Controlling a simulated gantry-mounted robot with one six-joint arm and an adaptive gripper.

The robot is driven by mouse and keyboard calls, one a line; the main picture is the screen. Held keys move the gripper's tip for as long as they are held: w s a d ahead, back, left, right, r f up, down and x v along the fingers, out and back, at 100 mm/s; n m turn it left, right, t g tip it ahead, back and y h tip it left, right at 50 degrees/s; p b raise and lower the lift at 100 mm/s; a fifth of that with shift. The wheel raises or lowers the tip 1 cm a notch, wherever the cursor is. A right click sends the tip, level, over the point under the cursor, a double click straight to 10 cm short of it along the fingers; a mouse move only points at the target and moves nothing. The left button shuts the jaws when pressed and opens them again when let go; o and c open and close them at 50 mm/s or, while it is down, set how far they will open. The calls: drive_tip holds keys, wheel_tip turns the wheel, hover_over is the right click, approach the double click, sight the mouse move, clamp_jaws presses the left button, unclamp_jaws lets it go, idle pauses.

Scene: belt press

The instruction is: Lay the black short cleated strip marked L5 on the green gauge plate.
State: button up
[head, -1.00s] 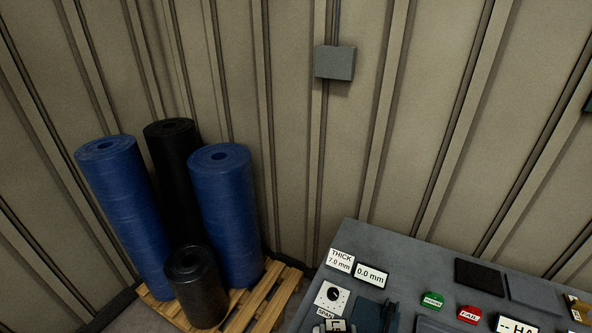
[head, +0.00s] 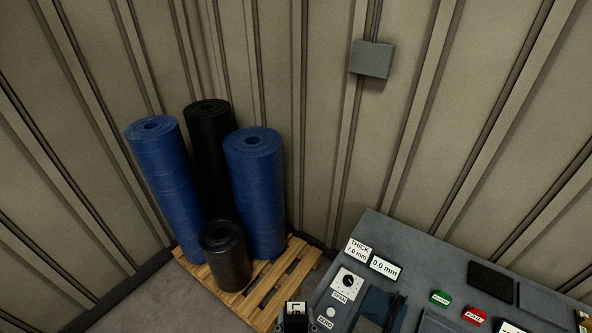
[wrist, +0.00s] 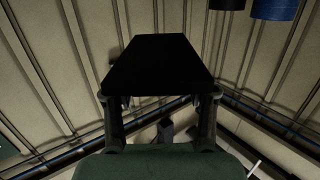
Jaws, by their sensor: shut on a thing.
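My gripper (wrist: 160,98) is shut on a black strip (wrist: 157,62), which spans both fingers in the wrist view. The strip looks like a dark, flat slab there, and its cleats cannot be made out. In the head view the held strip (head: 296,320) shows only its end at the bottom edge, with a white label that is partly readable as L5. It is left of the grey bench panel. The green gauge plate cannot be made out in either view.
The grey bench (head: 400,240) carries a THICK 7.0 mm label (head: 358,249), a 0.0 mm display (head: 385,268), a SPAN knob (head: 348,282), a green block (head: 440,298), a red block (head: 474,315) and a black pad (head: 491,279). Rolls (head: 253,190) stand on a wooden pallet (head: 290,272) against the wall.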

sight(296, 329)
drive_tip(key=r+p, duration=0.2)
drive_tip(key=shift+s+r, duration=0.2)
drive_tip(key=shift+r, duration=0.15)
drive_tip(key=shift+s+r+p, duration=0.15)
drive_tip(key=shift+s+p, duration=0.15)
drive_tip(key=shift+p, duration=0.65)
drive_tip(key=shift+f, duration=0.2)
drive_tip(key=shift+d+f, duration=0.1)
drive_tip(key=shift+d, duration=0.1)
drive_tip(key=w+d+f+m+h+b, duration=0.1)
drive_tip(key=d+f+m+h+b, duration=0.4)
drive_tip(key=d, duration=0.8)
drive_tip(key=s+d+f+g+h+b, duration=0.1)
drive_tip(key=s+d+f+b, duration=0.1)
drive_tip(key=d, duration=0.8)
drive_tip(key=s+d+f+m+g+h+b, duration=0.1)
drive_tip(key=s+d+f+b, duration=0.2)
drive_tip(key=d, duration=0.7)
drive_tip(key=s+d+f+m+g+h+b, duration=0.1)
drive_tip(key=s+d+f+h+b, duration=0.1)
drive_tip(key=s+d+b, duration=0.4)
drive_tip(key=d, duration=0.4)
drive_tip(key=shift+s+f+b, duration=0.15)
drive_tip(key=shift+f+b, duration=0.05)
drive_tip(key=shift+b, duration=0.2)
